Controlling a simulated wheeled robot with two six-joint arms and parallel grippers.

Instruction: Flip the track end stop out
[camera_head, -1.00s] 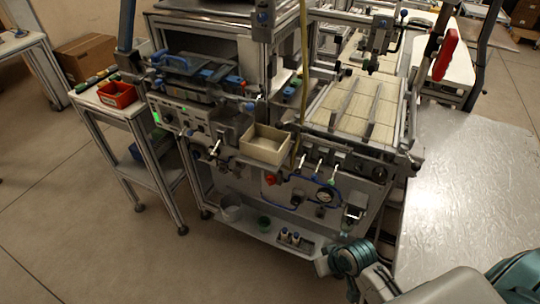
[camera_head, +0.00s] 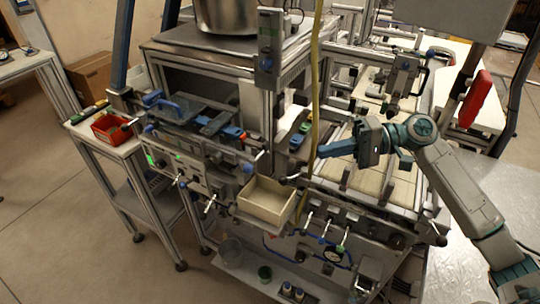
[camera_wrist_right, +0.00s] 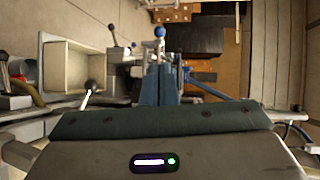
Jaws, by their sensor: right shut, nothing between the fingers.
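My right gripper (camera_head: 325,151) reaches in from the right over the machine's front, its blue fingers together and pointing left, with nothing held. In the right wrist view the closed fingers (camera_wrist_right: 160,80) point at a small metal fitting with a blue ball knob (camera_wrist_right: 159,32); I cannot tell whether they touch it. I cannot pick out the track end stop with certainty. A blue-knobbed lever (camera_head: 247,167) stands left of the fingers, behind the cream bin (camera_head: 266,205). The bin also shows at the wrist view's left (camera_wrist_right: 76,70). My left gripper is out of view.
A row of small levers (camera_head: 325,230) stands along the front panel below the gripper. Slatted track plates (camera_head: 370,178) lie below and behind the wrist. A red bin (camera_head: 110,128) sits on a side table. A metal bowl (camera_head: 226,14) stands on top. Floor at left is clear.

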